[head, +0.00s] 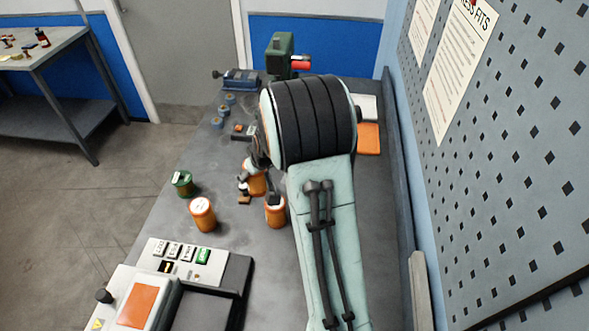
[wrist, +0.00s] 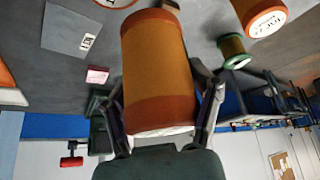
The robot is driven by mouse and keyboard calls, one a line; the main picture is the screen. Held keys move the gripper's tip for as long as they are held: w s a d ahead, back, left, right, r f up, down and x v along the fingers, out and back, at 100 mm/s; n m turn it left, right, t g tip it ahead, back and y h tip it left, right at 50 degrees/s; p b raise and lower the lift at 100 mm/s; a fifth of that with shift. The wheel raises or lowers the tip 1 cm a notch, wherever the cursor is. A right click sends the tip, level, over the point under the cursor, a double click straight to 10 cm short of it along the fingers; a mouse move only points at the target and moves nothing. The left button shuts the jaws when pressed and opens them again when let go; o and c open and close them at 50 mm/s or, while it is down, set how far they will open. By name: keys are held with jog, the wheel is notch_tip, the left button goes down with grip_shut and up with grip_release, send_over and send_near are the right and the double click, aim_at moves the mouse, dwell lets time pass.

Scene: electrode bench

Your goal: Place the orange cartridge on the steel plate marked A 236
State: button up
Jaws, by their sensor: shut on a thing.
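My gripper (wrist: 163,88) is shut on an orange cartridge (wrist: 155,45), with one finger on each side of it in the wrist view. In the head view the held cartridge (head: 257,184) shows partly, below my arm, which hides most of the gripper. A flat grey steel plate (wrist: 68,27) with a small white label lies on the bench in the wrist view, to the left of the held cartridge. Its label is too small to read. Another label shows at the top edge, partly cut off. Whether the held cartridge touches the bench cannot be told.
Other orange cartridges (head: 202,215) (head: 275,211) and a green spool (head: 183,183) stand close by. A control box (head: 190,262) with several labels is at the front. A green machine (head: 280,55) and a blue vise (head: 238,78) stand at the back. A pegboard wall (head: 520,130) bounds the right.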

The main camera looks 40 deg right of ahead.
jog(key=s+d+r+m+h, duration=0.1)
jog(key=s+d+r+m, duration=0.15)
jog(key=s+d, duration=0.5)
jog(key=w+d+f, duration=0.4)
jog(key=w+d, duration=0.1)
jog(key=w, duration=0.1)
jog(key=shift+w+d+f, duration=0.15)
jog(key=shift+w, duration=0.25)
jog(key=w+f, duration=0.1)
jog(key=w+d+f, duration=0.1)
jog(key=f, duration=0.1)
jog(key=w+d+f, duration=0.1)
jog(key=w+f, duration=0.1)
jog(key=shift+d+f, duration=0.1)
jog(key=shift+d, duration=0.15)
jog(key=shift+w+d+f, duration=0.1)
jog(key=shift+w+f, duration=0.1)
jog(key=shift+f, duration=0.05)
jog(key=shift+w+d+f, duration=0.1)
jog(key=shift+w+f, duration=0.1)
jog(key=shift+f, duration=1.55)
jog(key=o, duration=1.3)
jog(key=shift+f, duration=0.1)
